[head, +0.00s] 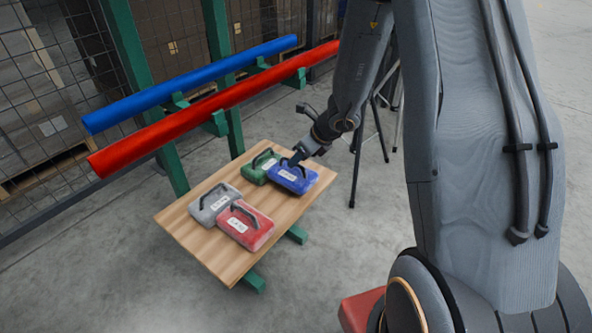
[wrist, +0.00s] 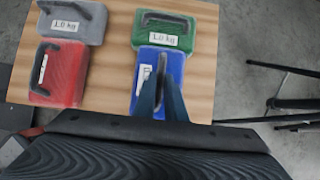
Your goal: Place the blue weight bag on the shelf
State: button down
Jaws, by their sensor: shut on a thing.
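The blue weight bag (head: 293,178) rests on the wooden shelf (head: 180,222), at its right end in the head view, beside the green bag. It also shows in the wrist view (wrist: 135,102), partly hidden by my fingers. My gripper (head: 294,161) is over the blue bag and shut on its handle. In the wrist view my gripper (wrist: 162,65) comes up from the bottom over the bag. The bag looks flat on the wood; I cannot tell whether its full weight is on it.
A green bag (head: 257,169), a grey bag (head: 213,208) and a red bag (head: 250,233) share the shelf. A blue bar (head: 190,84) and a red bar (head: 205,109) lie on green brackets behind and above. A tripod (head: 361,152) stands to the right. The shelf's front left corner is bare.

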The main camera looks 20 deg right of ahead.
aim_at(297, 166)
jog(key=shift+f+b, duration=0.6)
jog(key=shift+f, duration=1)
jog(key=c, duration=1.8)
grip_release()
jog(key=shift+f, duration=0.15)
